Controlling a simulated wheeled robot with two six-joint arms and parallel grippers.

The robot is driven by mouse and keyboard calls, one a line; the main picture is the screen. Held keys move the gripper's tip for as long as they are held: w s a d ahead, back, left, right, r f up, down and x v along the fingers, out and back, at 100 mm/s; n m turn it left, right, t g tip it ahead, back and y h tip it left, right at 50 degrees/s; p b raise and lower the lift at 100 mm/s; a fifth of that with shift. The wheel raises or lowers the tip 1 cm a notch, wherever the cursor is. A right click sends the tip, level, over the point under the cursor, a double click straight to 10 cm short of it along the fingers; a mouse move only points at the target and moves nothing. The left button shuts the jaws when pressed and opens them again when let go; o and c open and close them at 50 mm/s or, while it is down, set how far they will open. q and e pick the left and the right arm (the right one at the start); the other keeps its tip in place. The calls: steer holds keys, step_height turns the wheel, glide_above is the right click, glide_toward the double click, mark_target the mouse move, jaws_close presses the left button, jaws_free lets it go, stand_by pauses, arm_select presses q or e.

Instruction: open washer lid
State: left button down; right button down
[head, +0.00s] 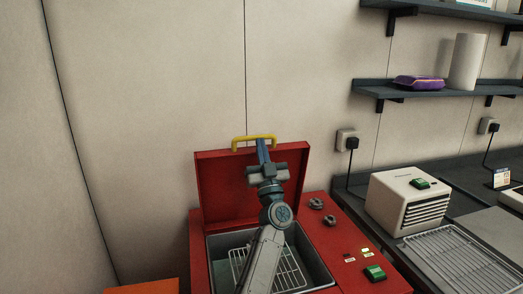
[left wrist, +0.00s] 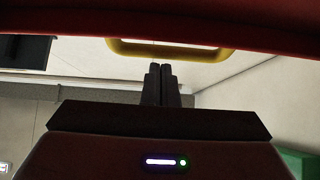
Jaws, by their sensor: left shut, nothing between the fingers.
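The red washer (head: 345,240) stands below me in the head view. Its red lid (head: 222,180) is raised and stands about upright at the back, showing the open grey basin with a wire rack (head: 290,268) inside. A yellow handle (head: 240,142) sits on the lid's top edge; it also shows in the left wrist view (left wrist: 170,50). My left gripper (head: 262,147) is shut and empty, in front of the lid with its fingertips near the handle. In the left wrist view the shut fingers (left wrist: 161,72) point at the handle; I cannot tell whether they touch. My right gripper is not in view.
Knobs (head: 316,204) and a green button (head: 375,272) are on the washer's right panel. A counter at right holds a beige vented box (head: 408,203) and a wire tray (head: 455,258). Shelves (head: 430,90) hang on the wall above. An orange surface (head: 145,287) is at lower left.

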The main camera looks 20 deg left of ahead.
arm_select(q)
steer(key=w+p, duration=0.1)
steer(key=p, duration=0.1)
steer(key=w+a+r+p, duration=0.1)
steer(key=p, duration=0.1)
steer(key=w+p, duration=0.1)
steer(key=p, duration=0.1)
steer(key=shift+a+r+g, duration=0.15)
steer(key=shift+a+g, duration=0.15)
steer(key=shift+a, duration=0.1)
steer(key=w+a, duration=0.2)
steer(key=shift+w+h+p, duration=0.3)
steer(key=shift+w+p, duration=0.05)
steer(key=shift+g+h, duration=0.4)
steer(key=shift+g, duration=0.3)
steer(key=w+a+p, duration=0.1)
steer(key=p, duration=0.1)
steer(key=w+a+p, duration=0.1)
steer(key=w, duration=0.1)
steer(key=shift+w+a+p, duration=0.2)
steer(key=shift+p, duration=0.15)
steer(key=shift+w+f, duration=0.1)
steer(key=shift+f, duration=0.1)
